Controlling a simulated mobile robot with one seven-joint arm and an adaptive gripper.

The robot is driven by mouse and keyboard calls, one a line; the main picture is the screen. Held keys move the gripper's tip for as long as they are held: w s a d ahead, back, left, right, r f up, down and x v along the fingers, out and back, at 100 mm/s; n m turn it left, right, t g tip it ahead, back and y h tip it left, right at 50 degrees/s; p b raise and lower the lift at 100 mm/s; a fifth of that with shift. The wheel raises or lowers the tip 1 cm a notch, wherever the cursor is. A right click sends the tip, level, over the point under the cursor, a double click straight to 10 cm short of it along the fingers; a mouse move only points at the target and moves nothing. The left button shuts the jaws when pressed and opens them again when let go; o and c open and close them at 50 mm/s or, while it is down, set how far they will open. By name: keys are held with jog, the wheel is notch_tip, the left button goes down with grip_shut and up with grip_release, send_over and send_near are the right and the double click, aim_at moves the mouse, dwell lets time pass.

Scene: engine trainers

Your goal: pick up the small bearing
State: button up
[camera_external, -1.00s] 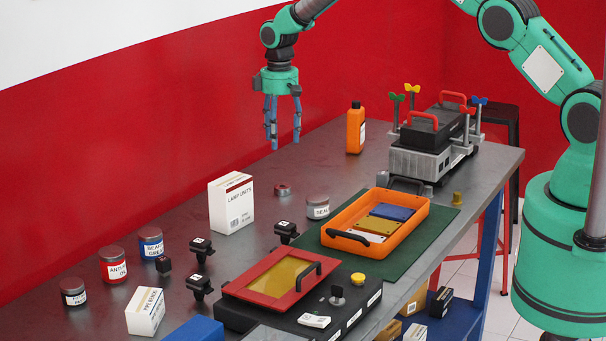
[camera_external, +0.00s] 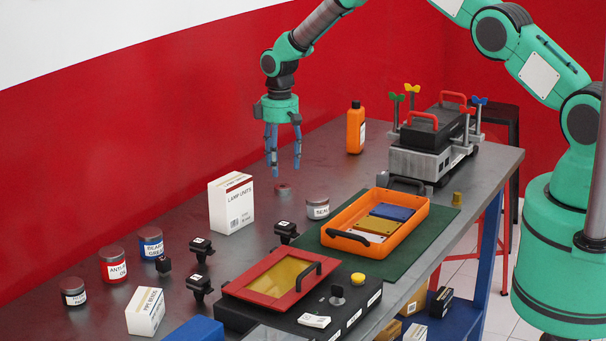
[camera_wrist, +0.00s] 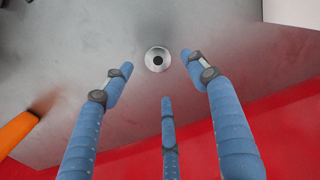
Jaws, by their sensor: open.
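The small bearing (camera_external: 282,188) is a short metal ring lying flat on the grey workbench (camera_external: 340,160), to the right of the lamp units box (camera_external: 232,203). In the wrist view the bearing (camera_wrist: 158,59) shows its round face and dark centre hole. My gripper (camera_external: 284,170) points down just above the bearing, its blue fingers spread and empty. In the wrist view the fingers of my gripper (camera_wrist: 160,85) stand around and below the bearing, and nothing is between them. The exact height of the tips above the bench is hard to tell.
An orange bottle (camera_external: 356,128) is farther back, and an orange tray (camera_external: 418,224) lies to the right. A red wall (camera_external: 120,140) runs behind the bench. The bench right around the bearing is clear.

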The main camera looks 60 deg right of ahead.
aim_at(282, 186)
jog(key=shift+f, duration=0.4)
jog(key=shift+s+f, duration=0.15)
jog(key=shift+f, duration=1.15)
jog(key=shift+s+f, duration=0.1)
jog(key=shift+f, duration=1.2)
jog(key=c, duration=1.4)
